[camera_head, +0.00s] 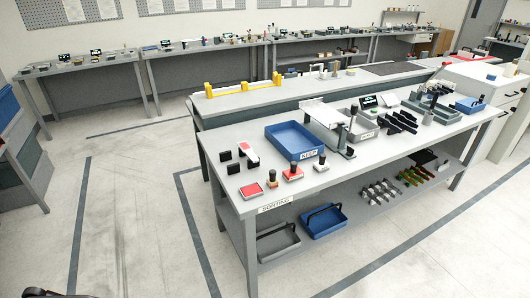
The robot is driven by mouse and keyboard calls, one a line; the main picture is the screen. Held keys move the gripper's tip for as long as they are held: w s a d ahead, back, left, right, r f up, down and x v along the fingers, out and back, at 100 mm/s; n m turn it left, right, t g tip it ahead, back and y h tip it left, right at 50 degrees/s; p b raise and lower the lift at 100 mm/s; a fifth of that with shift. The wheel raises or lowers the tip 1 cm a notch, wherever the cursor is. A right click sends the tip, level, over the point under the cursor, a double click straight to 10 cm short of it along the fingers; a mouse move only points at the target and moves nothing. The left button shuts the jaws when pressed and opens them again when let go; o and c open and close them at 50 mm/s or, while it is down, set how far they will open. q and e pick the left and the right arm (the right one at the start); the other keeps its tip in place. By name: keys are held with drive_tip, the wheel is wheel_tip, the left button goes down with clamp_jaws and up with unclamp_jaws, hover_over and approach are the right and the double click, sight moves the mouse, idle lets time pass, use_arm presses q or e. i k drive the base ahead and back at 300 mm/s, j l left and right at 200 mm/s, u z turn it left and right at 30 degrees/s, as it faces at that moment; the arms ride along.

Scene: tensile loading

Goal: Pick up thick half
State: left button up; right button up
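I cannot pick out the thick half for certain; the small pieces are too far away to tell. Several dark elongated pieces (400,122) lie to the right of the grey bin. Two small black blocks (226,156) stand at the left end, beside a white and red device (249,153). Neither gripper can be made out. Only a dark edge shows at the bottom left, which I cannot identify.
A red pad (251,191) and wooden-handled stamps (293,171) sit near the bench's front left corner. The lower shelf holds a grey bin (279,243), a blue bin (324,221) and several small tools. A second bench with a yellow fixture (240,88) stands behind. The floor at left is clear.

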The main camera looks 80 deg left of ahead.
sight(245, 147)
drive_tip(key=u, duration=2.9)
drive_tip(key=i+l, duration=0.55)
drive_tip(key=i+l+u, duration=0.1)
drive_tip(key=i+l, duration=0.4)
drive_tip(key=l, duration=0.15)
